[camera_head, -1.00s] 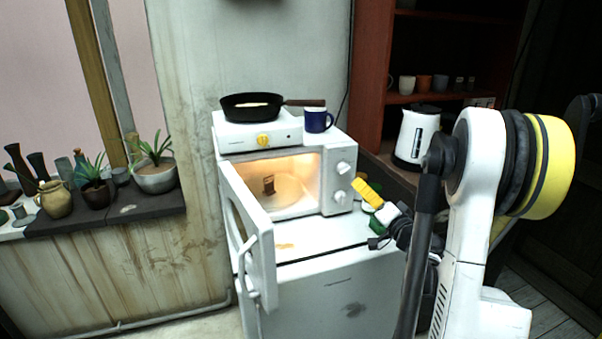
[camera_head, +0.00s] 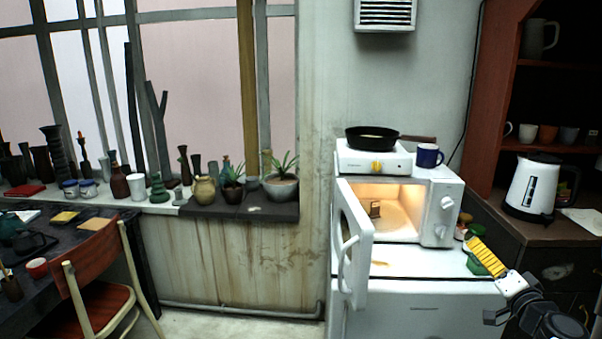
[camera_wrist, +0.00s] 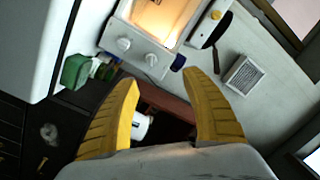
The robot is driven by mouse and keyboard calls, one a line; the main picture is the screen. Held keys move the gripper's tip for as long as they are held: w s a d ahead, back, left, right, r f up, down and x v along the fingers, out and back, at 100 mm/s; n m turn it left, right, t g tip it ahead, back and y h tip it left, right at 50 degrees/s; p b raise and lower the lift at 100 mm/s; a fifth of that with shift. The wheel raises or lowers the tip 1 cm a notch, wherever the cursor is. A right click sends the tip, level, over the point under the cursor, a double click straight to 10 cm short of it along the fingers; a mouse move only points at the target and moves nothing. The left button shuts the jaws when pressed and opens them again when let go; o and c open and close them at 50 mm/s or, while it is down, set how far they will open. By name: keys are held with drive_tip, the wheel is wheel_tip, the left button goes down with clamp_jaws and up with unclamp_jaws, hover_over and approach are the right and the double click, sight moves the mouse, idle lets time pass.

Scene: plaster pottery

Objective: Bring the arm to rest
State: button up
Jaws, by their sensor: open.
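My gripper (camera_head: 484,252) shows at the lower right of the head view, in front of the right side of the white microwave. In the wrist view its two yellow fingers (camera_wrist: 160,82) are spread apart with nothing between them. The arm reaches in from the lower right corner of the head view.
The microwave (camera_head: 450,210) is lit inside, its door (camera_head: 352,245) swung open. A hotplate with a black pan (camera_head: 372,139) and a blue mug (camera_head: 428,155) stand on top. A kettle (camera_head: 530,185) stands right. A chair (camera_head: 95,260) stands left; floor between is clear.

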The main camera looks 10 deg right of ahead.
drive_tip(key=w+a+n+g+y, duration=0.3)
drive_tip(key=a+n+y, duration=0.1)
drive_tip(key=a, duration=1.1)
drive_tip(key=s+a+n+g+y, duration=0.25)
drive_tip(key=s+a+g, duration=0.2)
drive_tip(key=a, duration=0.95)
drive_tip(key=s+a+f+n+g+h, duration=0.1)
drive_tip(key=s+a+f+n+h, duration=0.1)
drive_tip(key=s, duration=0.6)
drive_tip(key=s+a+f+n+g+h, duration=0.1)
drive_tip(key=s+a, duration=0.3)
drive_tip(key=s, duration=0.5)
drive_tip(key=shift+f+n+g+h, duration=0.35)
drive_tip(key=shift+n+g+h, duration=0.1)
drive_tip(key=shift+n+g, duration=0.35)
